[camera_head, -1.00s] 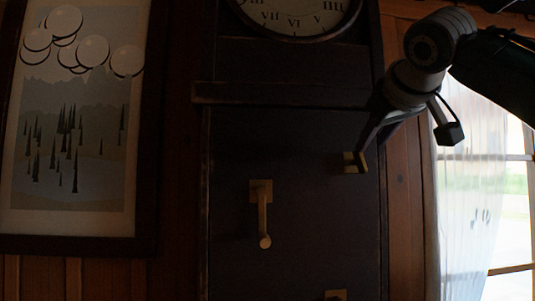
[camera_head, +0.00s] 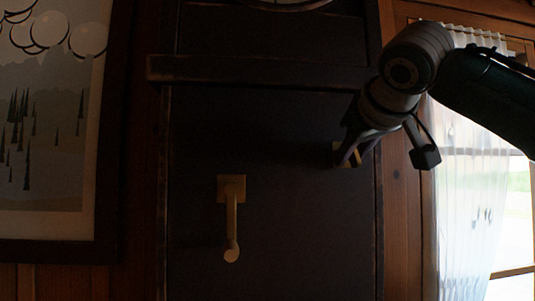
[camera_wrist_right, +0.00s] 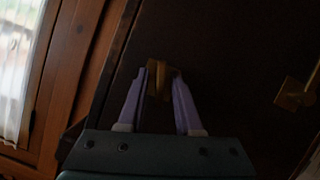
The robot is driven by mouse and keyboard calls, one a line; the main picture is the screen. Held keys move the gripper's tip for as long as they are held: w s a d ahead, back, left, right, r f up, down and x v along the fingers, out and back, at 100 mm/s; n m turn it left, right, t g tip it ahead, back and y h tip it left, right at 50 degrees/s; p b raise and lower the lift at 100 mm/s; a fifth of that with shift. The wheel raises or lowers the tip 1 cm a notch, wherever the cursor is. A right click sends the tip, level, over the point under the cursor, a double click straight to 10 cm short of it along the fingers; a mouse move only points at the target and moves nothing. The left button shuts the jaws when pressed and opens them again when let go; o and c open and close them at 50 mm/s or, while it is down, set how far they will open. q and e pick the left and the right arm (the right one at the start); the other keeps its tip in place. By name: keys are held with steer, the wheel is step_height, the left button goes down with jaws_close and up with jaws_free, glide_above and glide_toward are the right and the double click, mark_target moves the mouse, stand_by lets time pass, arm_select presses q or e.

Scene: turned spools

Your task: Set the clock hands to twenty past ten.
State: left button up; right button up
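The tall dark clock case (camera_head: 280,110) fills the middle of the head view. Only the bottom rim of its dial (camera_head: 285,5) shows at the top edge, so the hands are out of view. A brass handle (camera_head: 231,220) hangs from a square plate on the case front. A second brass fitting (camera_head: 338,152) sits near the case's right edge. My right gripper (camera_head: 352,152) is at this fitting. In the right wrist view the open fingers (camera_wrist_right: 161,78) stand on both sides of the brass fitting; contact is unclear. My left gripper is not in view.
A framed landscape picture (camera_head: 50,150) hangs left of the case. A ledge (camera_head: 260,72) juts from the case below the dial. A window with a white curtain (camera_head: 470,190) is at the right, beyond wood panelling (camera_head: 403,210).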

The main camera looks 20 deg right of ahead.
jaws_close()
stand_by(0.3)
